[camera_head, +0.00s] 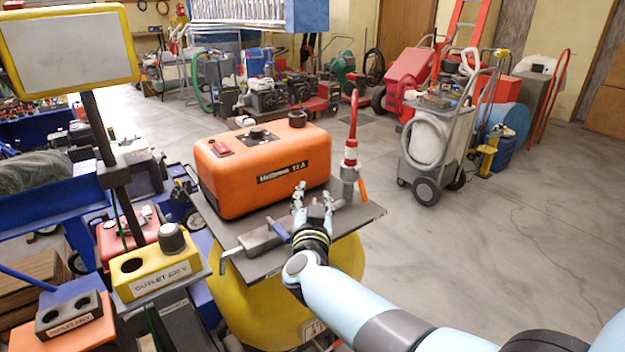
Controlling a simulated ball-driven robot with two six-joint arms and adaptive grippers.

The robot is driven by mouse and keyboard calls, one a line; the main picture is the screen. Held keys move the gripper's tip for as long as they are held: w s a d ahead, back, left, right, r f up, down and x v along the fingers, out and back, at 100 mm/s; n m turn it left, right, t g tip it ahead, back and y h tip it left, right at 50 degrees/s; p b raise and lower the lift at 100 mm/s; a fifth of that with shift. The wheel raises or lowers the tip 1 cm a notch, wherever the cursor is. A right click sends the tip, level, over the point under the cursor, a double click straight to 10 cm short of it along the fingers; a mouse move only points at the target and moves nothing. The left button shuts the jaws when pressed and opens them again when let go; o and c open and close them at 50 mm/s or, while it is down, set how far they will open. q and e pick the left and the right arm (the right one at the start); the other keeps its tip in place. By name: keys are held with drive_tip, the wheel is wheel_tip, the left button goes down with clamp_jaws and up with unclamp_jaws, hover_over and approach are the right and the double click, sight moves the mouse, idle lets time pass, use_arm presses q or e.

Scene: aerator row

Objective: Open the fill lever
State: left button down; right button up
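An orange machine (262,165) sits on a dark plate (372,212) on top of a yellow drum (262,305). A metal valve fitting (349,172) with a red hose rising from it stands at the plate's right end. An orange lever (362,190) hangs down on its right side. A blue lever (278,230) sits on a grey spout pipe at the plate's front. I cannot tell by a label which is the fill lever. My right gripper (314,197) is open and empty, over the plate between the two levers. My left gripper is out of view.
A yellow outlet box (150,278) with a dark plug and a small dark battery box (68,314) stand at lower left. A post with a yellow-framed panel (68,52) rises at left. A hose trolley (438,140) stands back right. The floor at right is clear.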

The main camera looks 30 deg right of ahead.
wheel_tip(320, 180, up, 6)
drive_tip(key=shift+f, duration=0.15)
